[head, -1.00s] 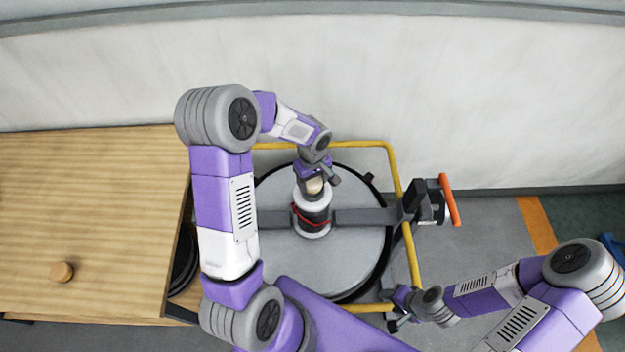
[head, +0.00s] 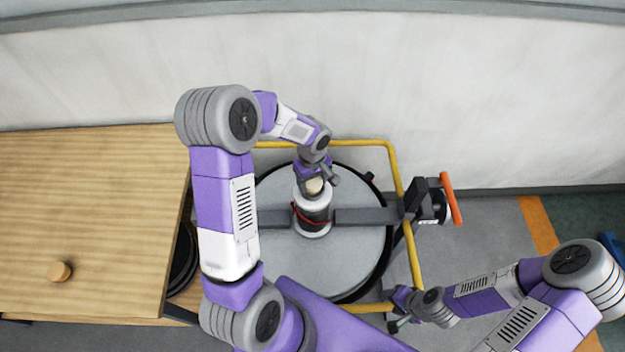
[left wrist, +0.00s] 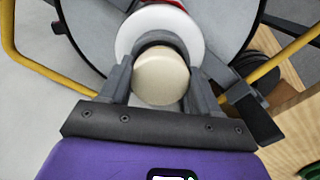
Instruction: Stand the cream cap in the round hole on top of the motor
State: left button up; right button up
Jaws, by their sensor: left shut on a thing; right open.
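The cream cap (left wrist: 162,76) is between the fingers of my left gripper (left wrist: 155,88), which is shut on it. In the head view the cap (head: 314,186) shows just below the left gripper (head: 318,180), at the top of the motor (head: 312,212). My right gripper (head: 396,314) is open and empty at the lower right, near the yellow rail.
The motor stands on a round grey tank lid (head: 350,250) crossed by a grey bar (head: 365,216). A yellow rail (head: 392,165) surrounds the tank. An orange-handled part (head: 450,198) is at the right. A wooden table (head: 90,210) with a small round wooden piece (head: 60,271) is at the left.

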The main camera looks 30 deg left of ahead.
pick_arm(q)
jog(key=shift+f, duration=0.15)
pick_arm(e)
jog(key=shift+f, duration=0.2)
pick_arm(q)
jog(key=shift+f+b, duration=0.1)
jog(key=shift+b, duration=0.3)
pick_arm(e)
jog(key=shift+f, duration=0.2)
jog(key=shift+f, duration=0.1)
dwell(0.4)
pick_arm(q)
jog(key=o, duration=1.1)
jog(key=shift+o, duration=0.8)
jog(key=shift+r+p, duration=2.2)
jog(key=shift+r, duration=1.3)
pick_arm(e)
notch_tip(320, 180, up, 5)
jog(key=shift+f, duration=0.2)
